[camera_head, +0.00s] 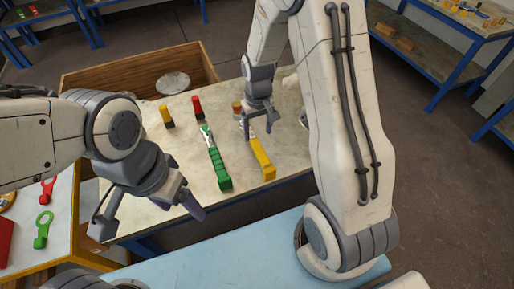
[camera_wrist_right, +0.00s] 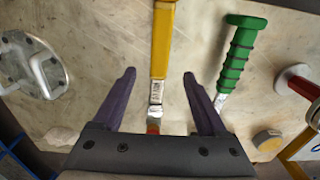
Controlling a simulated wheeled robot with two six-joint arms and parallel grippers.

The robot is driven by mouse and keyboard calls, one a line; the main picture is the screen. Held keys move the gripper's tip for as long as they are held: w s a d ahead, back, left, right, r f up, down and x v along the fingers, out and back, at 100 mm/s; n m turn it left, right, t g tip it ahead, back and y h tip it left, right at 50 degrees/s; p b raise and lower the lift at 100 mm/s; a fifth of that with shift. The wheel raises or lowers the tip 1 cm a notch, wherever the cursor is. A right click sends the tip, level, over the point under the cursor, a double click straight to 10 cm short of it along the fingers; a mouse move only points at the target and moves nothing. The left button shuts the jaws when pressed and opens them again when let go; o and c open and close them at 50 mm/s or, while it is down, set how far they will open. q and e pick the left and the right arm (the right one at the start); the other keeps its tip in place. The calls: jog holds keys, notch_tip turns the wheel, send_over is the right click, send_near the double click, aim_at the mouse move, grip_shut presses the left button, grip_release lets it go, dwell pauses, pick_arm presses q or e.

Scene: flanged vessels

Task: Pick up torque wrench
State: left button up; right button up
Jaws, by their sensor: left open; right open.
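A tool with a yellow handle (camera_head: 262,159) and a slim metal shaft lies on the pale worktable, and it looks like a torque wrench. My right gripper (camera_head: 260,122) is over its shaft end. In the right wrist view the yellow handle (camera_wrist_right: 162,45) runs between the two open, apart fingers of my right gripper (camera_wrist_right: 159,75); no grip on it shows. A green-handled tool (camera_head: 218,168) lies beside it to the left, and its ribbed handle shows in the wrist view (camera_wrist_right: 240,52). My left gripper (camera_head: 150,214) is open and empty near the table's front left.
Red (camera_head: 197,106) and yellow (camera_head: 166,116) small items stand farther back on the table. A wooden crate (camera_head: 135,72) is behind. A side table at left holds a green ring-ended tool (camera_head: 42,231). A metal handled part (camera_wrist_right: 35,65) lies left in the wrist view.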

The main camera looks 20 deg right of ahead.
aim_at(257, 146)
notch_tip(257, 146, down, 3)
jog(key=shift+f, duration=0.2)
notch_tip(257, 146, down, 4)
jog(key=shift+f+p, duration=0.2)
jog(key=shift+p, duration=0.65)
jog(key=shift+w+f, duration=0.1)
jog(key=shift+f, duration=0.35)
grip_shut()
